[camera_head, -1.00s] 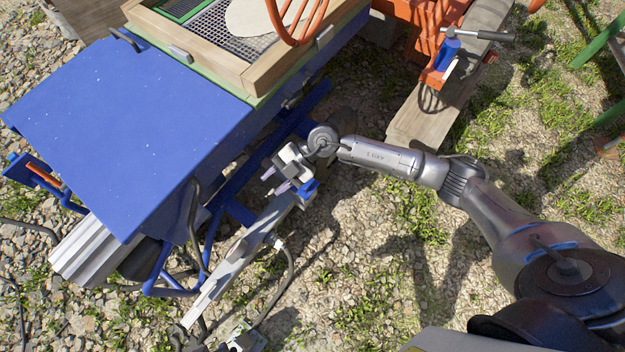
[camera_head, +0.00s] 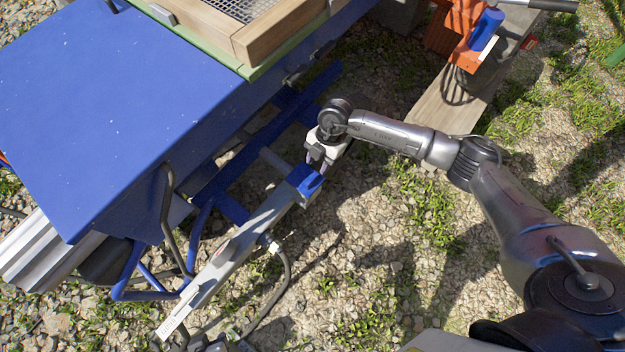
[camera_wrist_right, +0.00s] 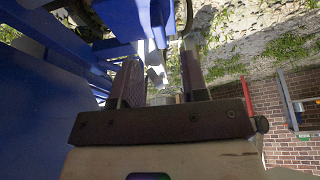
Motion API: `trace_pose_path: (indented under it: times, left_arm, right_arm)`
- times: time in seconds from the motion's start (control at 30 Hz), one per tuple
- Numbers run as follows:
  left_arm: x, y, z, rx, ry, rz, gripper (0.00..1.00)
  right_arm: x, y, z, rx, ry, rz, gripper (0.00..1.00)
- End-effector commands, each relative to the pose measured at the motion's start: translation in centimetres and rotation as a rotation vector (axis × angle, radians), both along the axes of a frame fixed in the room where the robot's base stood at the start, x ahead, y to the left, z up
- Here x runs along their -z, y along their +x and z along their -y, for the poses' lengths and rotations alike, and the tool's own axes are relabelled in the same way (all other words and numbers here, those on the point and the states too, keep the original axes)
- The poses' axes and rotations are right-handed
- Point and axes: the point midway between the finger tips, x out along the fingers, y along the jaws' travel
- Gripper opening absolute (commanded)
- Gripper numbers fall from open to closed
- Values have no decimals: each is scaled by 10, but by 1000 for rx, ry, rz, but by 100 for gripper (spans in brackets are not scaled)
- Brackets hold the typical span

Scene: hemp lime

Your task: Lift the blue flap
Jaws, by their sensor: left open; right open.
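A small blue flap-like piece (camera_head: 305,179) sits on the upper end of a long grey rail (camera_head: 240,238). A large flat blue panel (camera_head: 90,110) covers the machine at the left. My right gripper (camera_head: 318,158) is close above the small blue piece and points downward; the head view does not show whether they touch. In the right wrist view, the fingers of the right gripper (camera_wrist_right: 161,60) are apart, with grey parts and a blue part (camera_wrist_right: 150,18) beyond them. Nothing is clearly held. My left gripper is not in view.
Blue frame tubes (camera_head: 225,185) and a dark cable (camera_head: 285,290) lie close to the rail. A wooden framed mesh (camera_head: 255,38) is on the machine. An orange part (camera_head: 470,50) stands by a wooden plank (camera_head: 450,105) at upper right. Gravel ground is open below.

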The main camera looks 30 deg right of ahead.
Motion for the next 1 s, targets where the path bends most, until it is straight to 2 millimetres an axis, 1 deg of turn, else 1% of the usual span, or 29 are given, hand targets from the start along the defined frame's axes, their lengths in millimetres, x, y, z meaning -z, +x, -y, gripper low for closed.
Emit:
trace_pose_path:
  times: [0.03,0.1,0.3,0.4,0.6,0.93,0.97,1.0]
  left_arm:
    - [12,0,0,0,0,0,44]
    - [20,0,0,-1,0,-1,44]
    - [36,0,2,-4,-6,-2,44]
    - [42,0,3,-7,-11,-2,44]
    - [47,0,4,-9,-13,-2,44]
    - [47,0,2,-6,-9,-2,44]
    - [47,0,2,-5,-8,-2,44]
    - [47,0,2,-4,-6,-2,44]
  right_arm:
    - [15,-1,-4,-1,2,0,40]
    - [27,-3,-8,-1,1,1,40]
    - [52,-7,-19,0,2,-1,40]
    - [60,-8,-22,1,1,0,40]
    - [68,-9,-26,1,1,2,40]
    - [69,-10,-27,0,1,1,40]
    - [69,-10,-27,0,1,1,39]
    - [69,-10,-27,0,1,1,36]
